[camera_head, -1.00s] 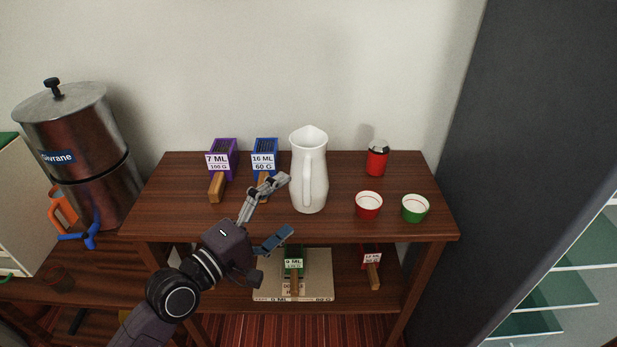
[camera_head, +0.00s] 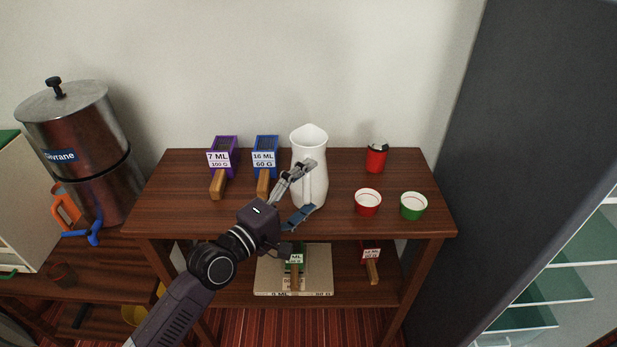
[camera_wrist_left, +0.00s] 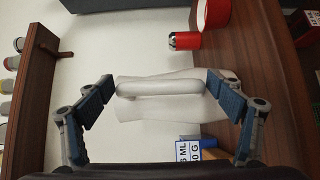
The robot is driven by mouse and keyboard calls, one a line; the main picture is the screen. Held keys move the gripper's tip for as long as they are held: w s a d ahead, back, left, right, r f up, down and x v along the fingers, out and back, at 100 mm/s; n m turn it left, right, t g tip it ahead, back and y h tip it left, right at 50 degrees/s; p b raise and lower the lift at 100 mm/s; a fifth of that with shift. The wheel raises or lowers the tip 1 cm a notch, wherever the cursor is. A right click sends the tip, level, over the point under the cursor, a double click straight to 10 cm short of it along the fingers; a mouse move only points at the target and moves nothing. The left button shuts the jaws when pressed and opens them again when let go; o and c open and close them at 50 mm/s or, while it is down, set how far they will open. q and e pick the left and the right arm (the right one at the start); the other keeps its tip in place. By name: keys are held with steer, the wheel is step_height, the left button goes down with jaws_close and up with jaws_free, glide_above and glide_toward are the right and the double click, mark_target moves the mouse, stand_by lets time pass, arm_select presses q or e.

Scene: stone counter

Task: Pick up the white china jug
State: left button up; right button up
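The white china jug (camera_head: 311,148) stands upright on the wooden table's top, near its middle, with its handle toward me. My left gripper (camera_head: 308,189) is open in front of the jug. In the left wrist view the jug (camera_wrist_left: 150,105) lies across the picture. Its handle (camera_wrist_left: 160,88) shows between the two spread fingers of the left gripper (camera_wrist_left: 164,92), with gaps on both sides. In the head view the gripper hides part of the jug's lower body. My right gripper is not in view.
A purple scoop (camera_head: 222,158) and a blue scoop (camera_head: 265,157) stand left of the jug. A red can (camera_head: 376,160), a red bowl (camera_head: 367,203) and a green bowl (camera_head: 413,207) stand right. A large metal pot (camera_head: 78,150) is at far left.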

arm_select(q)
steer(key=c, duration=1.5)
steer(key=shift+w+r, duration=0.1)
steer(key=shift+r, duration=0.15)
steer(key=shift+c, duration=0.9)
steer(key=shift+r, duration=0.1)
